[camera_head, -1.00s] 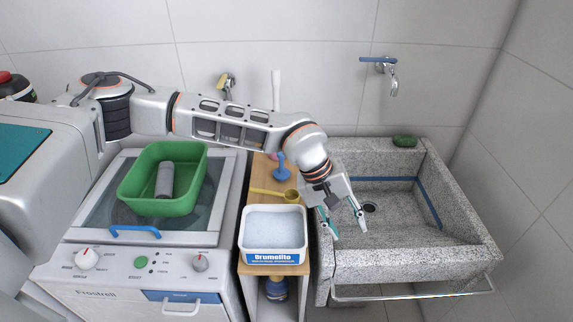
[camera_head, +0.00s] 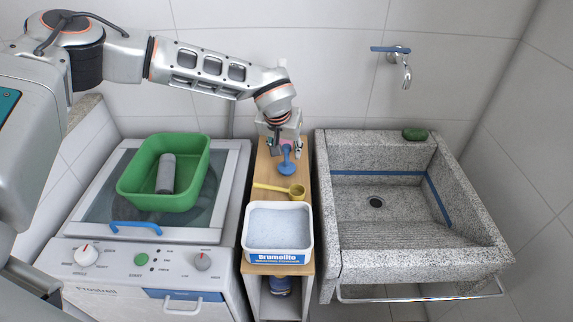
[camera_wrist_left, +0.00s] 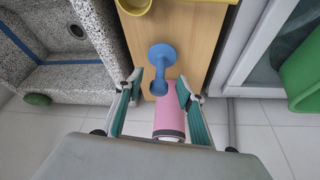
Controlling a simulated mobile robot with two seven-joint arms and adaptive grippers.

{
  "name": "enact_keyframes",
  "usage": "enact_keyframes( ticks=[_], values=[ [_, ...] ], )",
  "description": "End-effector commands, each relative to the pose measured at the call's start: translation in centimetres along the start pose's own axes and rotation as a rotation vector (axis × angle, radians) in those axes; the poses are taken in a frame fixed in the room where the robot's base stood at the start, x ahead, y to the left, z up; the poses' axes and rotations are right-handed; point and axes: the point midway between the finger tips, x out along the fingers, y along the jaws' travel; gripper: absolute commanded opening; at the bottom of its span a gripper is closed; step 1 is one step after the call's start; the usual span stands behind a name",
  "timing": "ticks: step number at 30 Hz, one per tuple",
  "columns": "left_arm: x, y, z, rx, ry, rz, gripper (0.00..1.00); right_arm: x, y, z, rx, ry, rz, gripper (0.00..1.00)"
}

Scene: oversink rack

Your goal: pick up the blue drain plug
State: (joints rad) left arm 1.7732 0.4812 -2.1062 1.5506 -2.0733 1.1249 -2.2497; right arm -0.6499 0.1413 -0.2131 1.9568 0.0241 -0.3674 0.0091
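The blue drain plug (camera_head: 287,163), with a round base and a stalk, stands on the narrow wooden shelf top (camera_head: 266,180) behind the yellow ladle. It also shows in the left wrist view (camera_wrist_left: 162,54), its knobbed end pointing toward my gripper. My left gripper (camera_head: 286,150) is open and empty at the back of the shelf. In the left wrist view its two fingers (camera_wrist_left: 158,82) lie either side of the plug's knobbed end, apart from it. My right gripper is not in view.
A pink bottle (camera_wrist_left: 169,115) is close behind the plug, near the fingers. The yellow ladle (camera_head: 296,192) and white powder box (camera_head: 279,258) are in front. The washer with a green basin (camera_head: 130,188) is left, the stone sink (camera_head: 420,262) right.

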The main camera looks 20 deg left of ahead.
Motion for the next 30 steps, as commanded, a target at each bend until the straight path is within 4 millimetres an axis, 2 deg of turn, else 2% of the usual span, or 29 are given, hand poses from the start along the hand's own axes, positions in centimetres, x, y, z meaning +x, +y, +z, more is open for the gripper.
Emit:
enact_keyframes(
  ticks=[3, 6, 13, 14, 15, 18, 30],
  values=[
    [1.5, 0.0, 0.0, -0.002, -0.002, -0.001, 0.38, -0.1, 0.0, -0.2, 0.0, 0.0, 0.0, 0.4],
    [2.1, 0.1, 0.0, -0.001, -0.001, 0.001, 0.38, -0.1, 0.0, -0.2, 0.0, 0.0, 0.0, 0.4],
    [2.2, 0.0, 0.0, -0.001, 0.0, 0.001, 0.38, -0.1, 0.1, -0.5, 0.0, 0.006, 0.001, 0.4],
    [2.2, 0.0, 0.0, -0.001, 0.0, 0.001, 0.33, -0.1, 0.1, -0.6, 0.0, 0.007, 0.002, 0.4],
    [2.2, 0.0, 0.0, -0.001, 0.0, 0.001, 0.23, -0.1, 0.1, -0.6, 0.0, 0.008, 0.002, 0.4],
    [2.2, 0.0, 0.0, -0.001, 0.0, 0.001, 0.0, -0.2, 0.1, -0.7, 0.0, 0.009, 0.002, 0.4],
    [1.9, 0.0, -0.2, -0.001, 0.001, 0.001, 0.0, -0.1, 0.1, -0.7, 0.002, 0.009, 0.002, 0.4]
  ],
)
